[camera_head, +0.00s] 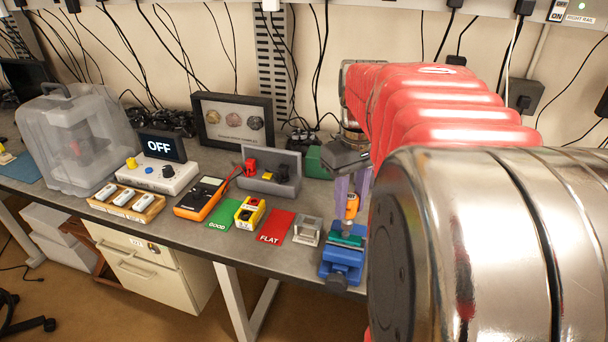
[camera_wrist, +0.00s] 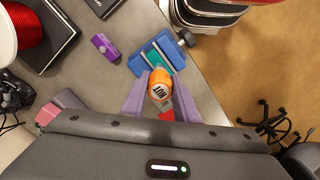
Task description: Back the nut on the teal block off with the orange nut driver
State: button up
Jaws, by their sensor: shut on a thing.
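My gripper (camera_head: 351,194) has purple fingers and is shut on the orange nut driver (camera_head: 352,206). In the wrist view the orange driver (camera_wrist: 161,84) sits between the two fingers (camera_wrist: 159,100), its labelled end facing the camera. The teal block (camera_head: 347,240) is held in a blue vise (camera_head: 343,262) near the bench's front edge, just below the driver. In the wrist view the teal block (camera_wrist: 152,56) lies beside and partly behind the driver. The nut is hidden, and I cannot tell whether the driver touches it.
Left of the vise are a small grey block (camera_head: 307,231), a red FLAT card (camera_head: 275,227), a yellow button box (camera_head: 250,212) and an orange meter (camera_head: 200,197). A purple piece (camera_wrist: 105,46) lies near the vise in the wrist view. The bench edge (camera_wrist: 207,85) is close.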

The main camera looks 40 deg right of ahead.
jog(key=shift+f, duration=0.85)
jog(key=shift+f, duration=0.6)
dwell(2.2)
jog(key=o, duration=1)
jog(key=shift+c, duration=0.3)
